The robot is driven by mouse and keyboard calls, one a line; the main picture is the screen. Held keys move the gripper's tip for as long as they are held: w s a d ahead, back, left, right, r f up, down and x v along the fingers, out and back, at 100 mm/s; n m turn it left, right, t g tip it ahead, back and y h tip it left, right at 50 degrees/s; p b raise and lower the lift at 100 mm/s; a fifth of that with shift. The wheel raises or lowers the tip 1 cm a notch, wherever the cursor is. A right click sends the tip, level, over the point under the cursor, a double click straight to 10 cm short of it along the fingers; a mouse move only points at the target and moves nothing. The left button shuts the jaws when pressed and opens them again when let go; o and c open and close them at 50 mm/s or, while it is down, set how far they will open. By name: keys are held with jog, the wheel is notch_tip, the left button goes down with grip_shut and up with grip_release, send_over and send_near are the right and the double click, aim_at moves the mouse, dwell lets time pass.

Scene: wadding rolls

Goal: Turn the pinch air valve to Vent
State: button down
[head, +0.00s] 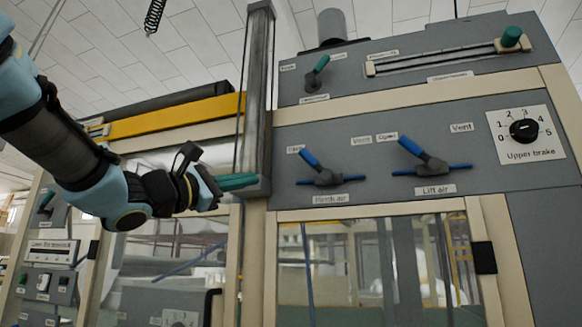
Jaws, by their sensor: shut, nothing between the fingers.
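The pinch air valve (322,172) is on the grey panel in the head view, above a label (330,200) that seems to read "Pinch air". Its blue-tipped lever tilts up and left, toward a small label (296,149) too blurred to read surely. The Vent label (361,140) is up and right of the lever. Thin blue pipes run out on both sides of the valve body. My gripper (252,180) is left of the valve, its green fingers shut and empty, pointing right. The fingers are in front of the grey upright post and apart from the lever.
A similar lift air valve (430,167) is to the right, its lever also up-left. An upper brake dial (523,130) is farther right. A green-tipped lever (318,75) and a slider (511,38) are above. The grey post (258,90) stands left of the panel; glazed doors are below.

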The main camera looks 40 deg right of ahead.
aim_at(316, 166)
jog(key=p+x, duration=0.2)
jog(key=x, duration=0.2)
jog(key=s+r+p+x, duration=0.1)
jog(key=p+x, duration=0.2)
jog(key=x, duration=0.1)
jog(key=s+p+x, duration=0.1)
jog(key=p+x, duration=0.1)
jog(key=x, duration=0.2)
jog(key=shift+s+d+r, duration=0.2)
jog(key=shift+r, duration=0.2)
jog(key=shift+w+r, duration=0.1)
jog(key=shift+r+m+g, duration=0.1)
jog(key=shift+m+g, duration=0.3)
jog(key=shift+m, duration=0.1)
